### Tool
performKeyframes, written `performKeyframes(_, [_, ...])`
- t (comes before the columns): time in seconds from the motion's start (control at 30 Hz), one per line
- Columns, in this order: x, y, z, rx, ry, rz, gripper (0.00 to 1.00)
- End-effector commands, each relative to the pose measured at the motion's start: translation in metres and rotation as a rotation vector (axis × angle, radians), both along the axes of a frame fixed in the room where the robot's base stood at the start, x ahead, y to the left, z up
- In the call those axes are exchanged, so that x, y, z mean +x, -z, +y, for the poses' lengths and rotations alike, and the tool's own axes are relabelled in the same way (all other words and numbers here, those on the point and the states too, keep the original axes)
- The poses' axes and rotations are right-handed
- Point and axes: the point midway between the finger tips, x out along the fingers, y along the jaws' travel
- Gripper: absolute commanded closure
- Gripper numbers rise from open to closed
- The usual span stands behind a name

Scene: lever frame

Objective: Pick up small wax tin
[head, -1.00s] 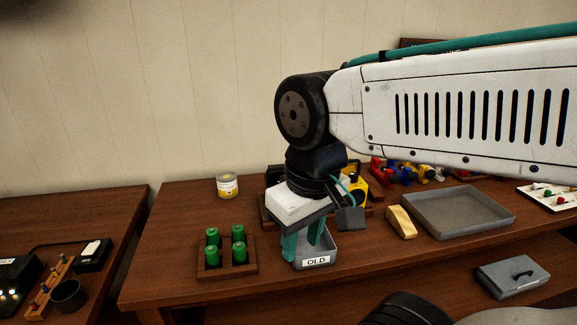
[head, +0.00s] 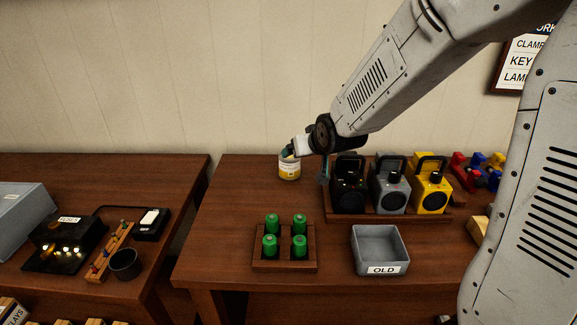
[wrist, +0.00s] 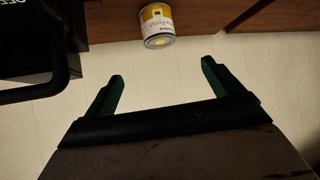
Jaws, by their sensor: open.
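The small wax tin (head: 290,171), white with a yellow label, stands at the back of the table near the wall. In the wrist view the tin (wrist: 157,18) shows at the top edge, its label partly readable as polish. My gripper (head: 288,154) is at the tin's upper part in the head view, hiding some of its top. In the wrist view my gripper (wrist: 162,70) has its two green fingers spread with nothing between them. The tin lies beyond the fingertips, roughly in line with the gap, and looks apart from them.
A wooden tray (head: 345,216) with black, grey and yellow lamps stands just right of the gripper. A rack (head: 285,263) of green cylinders and a grey bin (head: 380,250) marked OLD are in front. The wall (head: 150,80) is close behind. The table left of the tin is clear.

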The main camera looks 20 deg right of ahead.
Motion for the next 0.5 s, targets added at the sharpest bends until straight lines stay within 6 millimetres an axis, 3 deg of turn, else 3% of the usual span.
performKeyframes(0.03, [0.016, 0.019, 0.002, 0.001, -0.003, -0.033, 0.08])
performKeyframes(0.2, [0.052, 0.053, 0.008, 0.002, -0.01, -0.163, 0.08])
performKeyframes(0.5, [0.075, 0.085, 0.014, 0.007, -0.02, -0.277, 0.08])
